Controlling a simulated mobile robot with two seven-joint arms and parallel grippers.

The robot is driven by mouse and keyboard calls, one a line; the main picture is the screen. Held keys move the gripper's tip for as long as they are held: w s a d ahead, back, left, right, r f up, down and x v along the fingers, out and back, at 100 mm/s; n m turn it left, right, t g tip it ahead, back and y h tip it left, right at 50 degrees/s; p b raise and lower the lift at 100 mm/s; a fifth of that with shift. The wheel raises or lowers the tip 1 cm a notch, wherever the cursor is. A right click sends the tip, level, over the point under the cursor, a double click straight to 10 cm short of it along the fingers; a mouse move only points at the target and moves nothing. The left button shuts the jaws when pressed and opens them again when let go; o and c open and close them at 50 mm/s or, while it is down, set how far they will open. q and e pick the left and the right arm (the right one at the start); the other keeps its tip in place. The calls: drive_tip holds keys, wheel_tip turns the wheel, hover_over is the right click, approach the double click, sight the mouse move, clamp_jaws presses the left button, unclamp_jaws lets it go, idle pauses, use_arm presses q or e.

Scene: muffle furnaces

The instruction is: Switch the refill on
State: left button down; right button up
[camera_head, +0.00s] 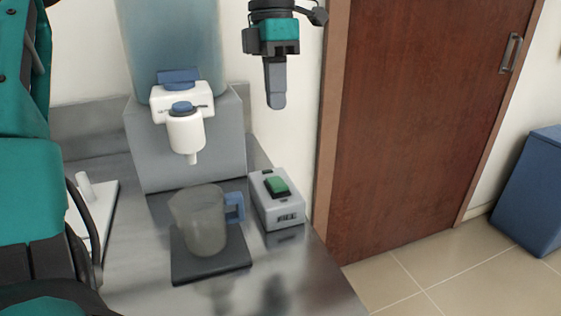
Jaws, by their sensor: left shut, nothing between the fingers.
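The refill switch is a green rocker (277,185) on top of a small light-grey box (283,213) marked "FILL". The box sits near the right edge of the metal counter. I cannot tell which way the rocker is tipped. My left gripper (275,100) points down, with its fingers shut and empty, above the switch box in the picture and apart from it. A translucent jug (202,222) with a blue handle stands on a dark square pad (212,267) left of the box, below the white spout (187,133). My right gripper is not in view.
A large bluish water tank (172,40) on a grey stand (190,165) is behind the jug. A white item (92,212) lies at the counter's left. A brown door (420,110) and a blue bin (530,190) are at right. The space above the switch is clear.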

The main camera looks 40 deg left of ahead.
sight(280, 185)
use_arm(q)
drive_tip(key=shift+s, duration=0.1)
drive_tip(key=f+b, duration=0.1)
drive_tip(key=f, duration=0.3)
drive_tip(key=d+f+b, duration=0.1)
drive_tip(key=f, duration=0.4)
drive_tip(key=f+b, duration=0.1)
drive_tip(key=f, duration=0.3)
drive_tip(key=shift+s+d+f, duration=0.4)
drive_tip(key=shift+a, duration=0.1)
